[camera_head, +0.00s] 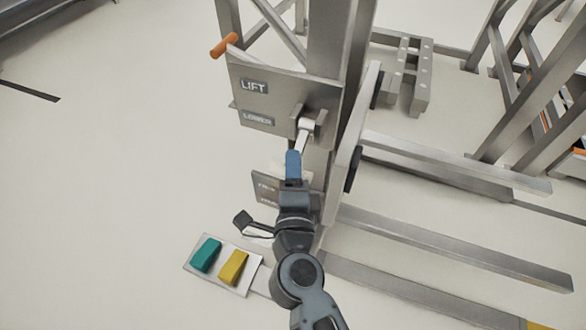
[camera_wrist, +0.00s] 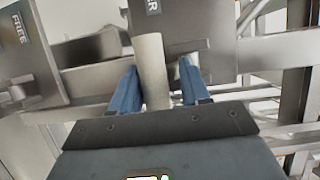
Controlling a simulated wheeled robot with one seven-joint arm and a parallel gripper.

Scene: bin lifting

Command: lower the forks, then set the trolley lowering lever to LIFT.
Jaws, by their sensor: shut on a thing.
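The trolley's panel (camera_head: 285,95) bears a LIFT label (camera_head: 254,87) above a LOWER label (camera_head: 257,119). A pale metal lever (camera_head: 304,132) comes out of a bracket at the panel's lower right and points down. My gripper (camera_head: 293,165) reaches up from below, its blue fingers at the lever's lower end. In the wrist view, the fingers are shut around the pale round lever (camera_wrist: 152,65), one on each side. Long metal beams, seemingly the forks (camera_head: 455,247), extend right, low over the floor; their exact height is unclear.
An orange-gripped handle (camera_head: 224,45) sticks out at the panel's upper left. A smaller plate with a FREE label (camera_wrist: 20,30) is partly hidden by my arm in the head view. Teal (camera_head: 206,255) and yellow pedals (camera_head: 233,267) sit lower left.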

